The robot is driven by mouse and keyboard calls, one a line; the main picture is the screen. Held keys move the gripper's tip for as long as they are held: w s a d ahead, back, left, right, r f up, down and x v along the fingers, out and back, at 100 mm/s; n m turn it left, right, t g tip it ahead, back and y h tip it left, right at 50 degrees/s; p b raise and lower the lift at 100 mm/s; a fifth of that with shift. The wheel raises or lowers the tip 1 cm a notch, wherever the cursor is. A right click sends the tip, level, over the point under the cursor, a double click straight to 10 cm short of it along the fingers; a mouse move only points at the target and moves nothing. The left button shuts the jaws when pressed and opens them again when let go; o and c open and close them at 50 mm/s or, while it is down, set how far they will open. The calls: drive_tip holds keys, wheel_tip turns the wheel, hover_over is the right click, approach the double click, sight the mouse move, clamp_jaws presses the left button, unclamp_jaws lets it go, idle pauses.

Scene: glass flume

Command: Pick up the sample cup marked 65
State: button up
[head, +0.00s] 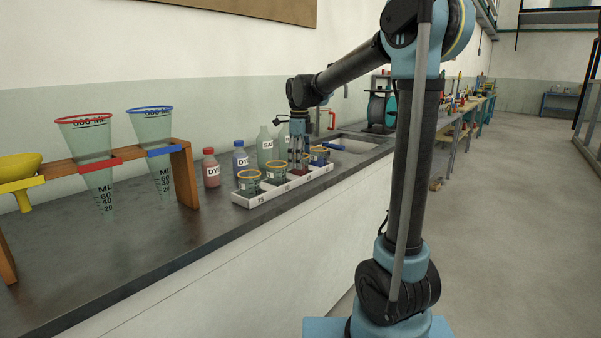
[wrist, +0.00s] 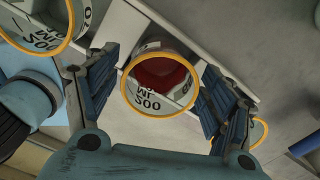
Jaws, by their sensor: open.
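The white tray (head: 290,185) on the dark bench holds several clear cups with yellow rims. One cup with dark red contents (wrist: 160,78) sits between my fingers in the wrist view, its rim facing the camera. In the head view it is mostly hidden behind my fingers. My gripper (wrist: 160,85) is open, with one finger on each side of this cup; contact cannot be told. In the head view my gripper (head: 299,160) points down over the tray. A tray label behind the cup is mostly covered, so I cannot read 65 there.
Neighbouring cups (head: 249,182) and (head: 276,170) stand nearer on the tray, and another cup (head: 318,156) stands beyond. A wooden rack (head: 182,175) with funnels stands left. A sink (head: 352,145) lies beyond.

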drive_tip(key=c, duration=1.2)
drive_tip(key=shift+o, duration=0.2)
